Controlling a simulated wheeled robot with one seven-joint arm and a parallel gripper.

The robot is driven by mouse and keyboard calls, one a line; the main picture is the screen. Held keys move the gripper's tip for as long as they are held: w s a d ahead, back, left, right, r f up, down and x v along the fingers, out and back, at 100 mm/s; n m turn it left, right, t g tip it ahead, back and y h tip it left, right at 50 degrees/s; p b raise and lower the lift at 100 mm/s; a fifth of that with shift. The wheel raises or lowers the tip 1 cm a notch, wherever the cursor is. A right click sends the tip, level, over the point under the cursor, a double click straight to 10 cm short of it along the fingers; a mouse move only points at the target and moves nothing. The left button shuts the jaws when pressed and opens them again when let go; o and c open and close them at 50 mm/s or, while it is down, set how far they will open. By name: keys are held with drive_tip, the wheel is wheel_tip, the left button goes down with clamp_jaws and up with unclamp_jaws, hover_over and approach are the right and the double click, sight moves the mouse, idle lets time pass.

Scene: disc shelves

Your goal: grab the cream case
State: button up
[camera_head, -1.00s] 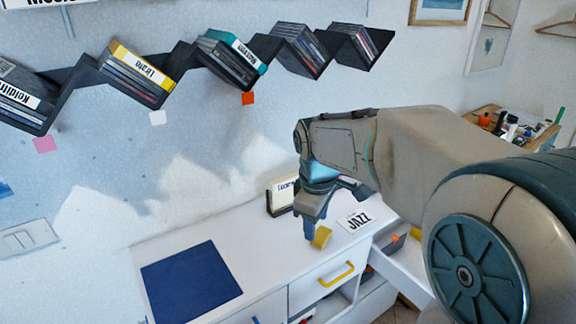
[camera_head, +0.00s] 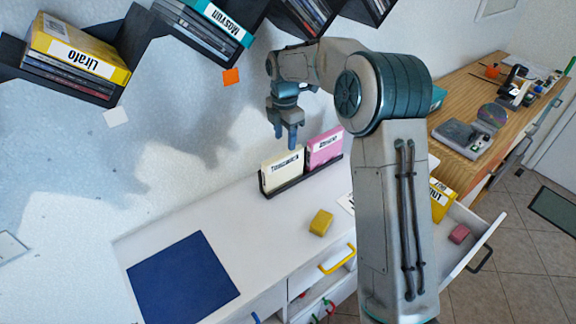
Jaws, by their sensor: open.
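The cream case (camera_head: 281,172) stands upright in a black rack (camera_head: 292,185) on the white cabinet top, with dark lettering on its label. A pink case (camera_head: 325,148) stands in the same rack just to its right. My gripper (camera_head: 286,143) is open, empty and pointing down. In the picture its fingertips are just above the upper edge of the cream case. I cannot tell the exact gap in depth.
A yellow block (camera_head: 321,222) and a blue mat (camera_head: 183,280) lie on the white cabinet top (camera_head: 255,235). A drawer (camera_head: 462,250) stands open at the right, holding a yellow case and a pink block. Black zigzag shelves (camera_head: 140,42) hang on the wall above.

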sight(283, 155)
drive_tip(key=shift+a+f, duration=0.3)
drive_tip(key=shift+f, duration=0.35)
drive_tip(key=shift+a+f, duration=0.25)
drive_tip(key=shift+f, duration=0.35)
drive_tip(key=shift+d+f+p, duration=0.2)
drive_tip(key=shift+f+p, duration=0.15)
drive_tip(key=shift+f, duration=0.15)
drive_tip(key=shift+w+f+p, duration=0.15)
drive_tip(key=shift+f+p, duration=0.2)
drive_tip(key=shift+f, duration=0.85)
drive_tip(key=shift+w+f+p, duration=0.1)
drive_tip(key=shift+f+p, duration=0.25)
drive_tip(key=shift+f, duration=0.85)
drive_tip(key=shift+r, duration=0.1)
clamp_jaws()
